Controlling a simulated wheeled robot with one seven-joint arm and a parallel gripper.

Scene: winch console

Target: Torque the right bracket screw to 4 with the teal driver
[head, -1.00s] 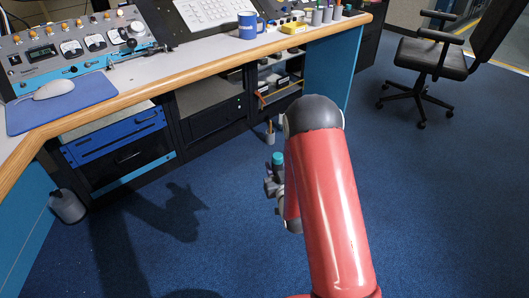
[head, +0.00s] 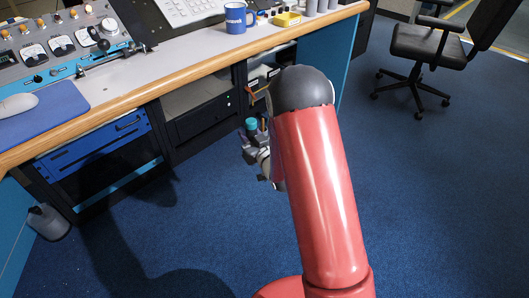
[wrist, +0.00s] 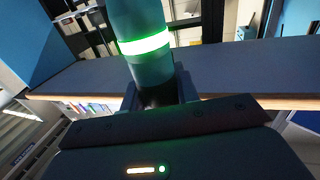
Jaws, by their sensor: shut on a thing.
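My gripper (head: 250,148) is shut on the teal driver (head: 251,124), in front of the desk and below its top edge. In the head view only the teal top of the driver shows beside my red arm, which hides part of the gripper. In the wrist view the driver (wrist: 141,38) is a thick teal cylinder with a glowing green band, standing up from between the jaws (wrist: 158,92). Its lower end is hidden. The control panel (head: 45,78) with dials, knobs and a lever is at the upper left. I cannot make out the right bracket screw.
The desk (head: 150,78) has a wooden front edge and holds a mouse (head: 18,105) on a blue mat (head: 45,124), a blue mug (head: 237,18) and a yellow box (head: 287,19). A black chair (head: 430,45) stands at the right.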

